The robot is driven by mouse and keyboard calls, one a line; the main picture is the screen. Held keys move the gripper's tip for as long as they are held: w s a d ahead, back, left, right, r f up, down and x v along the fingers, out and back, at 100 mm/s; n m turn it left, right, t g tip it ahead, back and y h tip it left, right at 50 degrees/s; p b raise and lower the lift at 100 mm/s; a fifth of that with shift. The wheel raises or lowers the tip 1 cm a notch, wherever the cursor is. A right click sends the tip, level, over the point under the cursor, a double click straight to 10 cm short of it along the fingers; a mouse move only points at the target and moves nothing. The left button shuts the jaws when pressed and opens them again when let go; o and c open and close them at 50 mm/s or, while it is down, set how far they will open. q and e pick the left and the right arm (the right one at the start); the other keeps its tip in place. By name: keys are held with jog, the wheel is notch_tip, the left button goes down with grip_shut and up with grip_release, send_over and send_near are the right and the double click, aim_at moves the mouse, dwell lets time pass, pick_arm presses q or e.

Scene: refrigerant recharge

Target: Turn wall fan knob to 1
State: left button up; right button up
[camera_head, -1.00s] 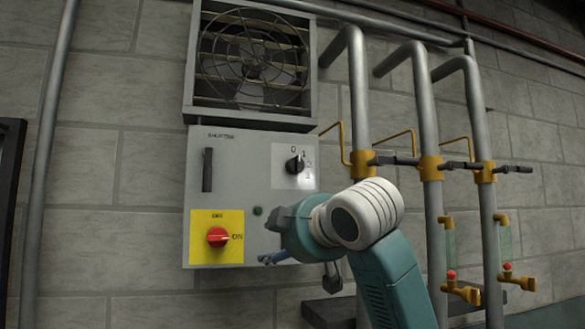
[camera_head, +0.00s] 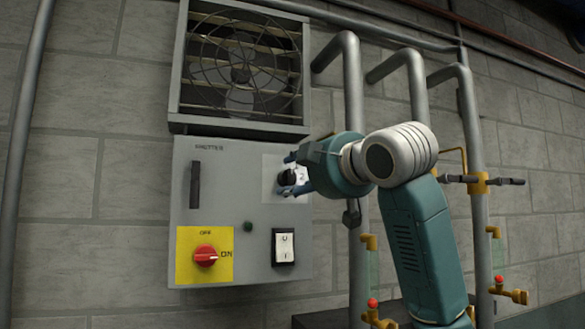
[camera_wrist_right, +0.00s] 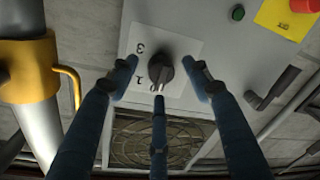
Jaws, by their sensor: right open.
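The black fan knob (camera_wrist_right: 160,70) sits on a white dial plate (camera_wrist_right: 188,48) on the grey control box (camera_head: 225,155). In the right wrist view its pale pointer mark faces the fan side, beside the digit 1; a 3 also shows on the plate. In the head view the gripper partly hides the knob and plate. My left gripper is not in view.
The wall fan (camera_head: 240,65) is above the box. A black shutter handle (camera_head: 195,185), red rotary switch (camera_head: 206,256) on yellow, green button (camera_head: 247,227) and white rocker switch (camera_head: 285,247) are on the box. Grey pipes (camera_head: 353,110) with yellow valves stand to the right.

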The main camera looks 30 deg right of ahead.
jog(key=shift+w+d+p, duration=0.15)
jog(key=shift+w+p, duration=0.2)
jog(key=shift+w, duration=0.75)
jog(key=c, duration=1.2)
jog(key=shift+o, duration=0.2)
jog(key=shift+f+m, duration=0.1)
jog(key=shift+m, duration=0.2)
jog(key=shift+w+f+m+b, duration=0.1)
jog(key=shift+m+b, duration=0.4)
jog(key=shift+b, duration=0.05)
jog(key=m+b, duration=0.1)
jog(key=m, duration=0.2)
jog(key=shift+f+b, duration=0.1)
jog(key=shift+b, duration=0.3)
jog(key=shift+m+t+h+b, duration=0.35)
jog(key=shift+m+b, duration=0.55)
jog(key=shift+m, duration=0.9)
